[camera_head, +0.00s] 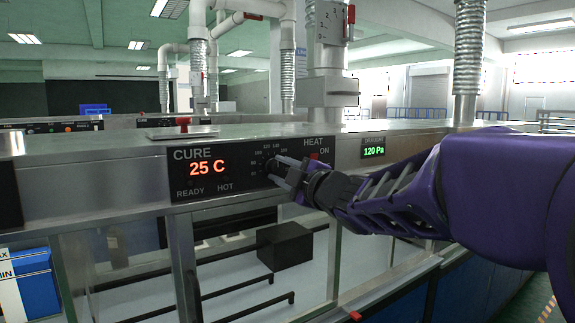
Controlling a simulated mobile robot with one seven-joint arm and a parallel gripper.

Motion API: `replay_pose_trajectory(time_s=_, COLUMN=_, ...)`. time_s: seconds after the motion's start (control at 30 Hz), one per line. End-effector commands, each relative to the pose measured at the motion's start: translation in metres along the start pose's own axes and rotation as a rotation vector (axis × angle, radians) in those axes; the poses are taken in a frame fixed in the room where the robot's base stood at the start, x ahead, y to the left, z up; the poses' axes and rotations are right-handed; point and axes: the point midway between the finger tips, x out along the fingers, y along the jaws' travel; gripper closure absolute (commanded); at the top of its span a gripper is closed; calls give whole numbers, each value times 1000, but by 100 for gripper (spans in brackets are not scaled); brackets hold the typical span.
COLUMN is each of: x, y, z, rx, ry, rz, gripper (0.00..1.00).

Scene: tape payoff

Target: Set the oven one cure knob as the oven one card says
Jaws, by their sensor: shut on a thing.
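The cure panel (180,191) is a black strip on the oven front, marked CURE, with a red display (207,168) reading 25 C. The dark cure knob (270,165) sits right of the display, inside a dial with numbers around its top. My gripper (277,171) reaches in from the right and is shut on the knob. Its fingers hide part of the knob and the lower right of the dial, so I cannot tell the knob's setting. I cannot make out a readable oven one card.
The HEAT switch (313,156), with a red part and ON beside it, is close above my gripper. A green 120 Pa display (373,148) is further right. Glass doors below show a black box (284,245) inside. Ducts (328,58) rise behind the steel top.

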Motion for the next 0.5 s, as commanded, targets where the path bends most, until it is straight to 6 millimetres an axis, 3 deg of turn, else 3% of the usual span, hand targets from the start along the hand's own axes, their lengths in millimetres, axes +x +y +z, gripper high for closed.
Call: replay_pose_trajectory(time_s=0.5, x=0, y=2, z=-2, rx=489, ry=-25, rz=6, gripper=100)
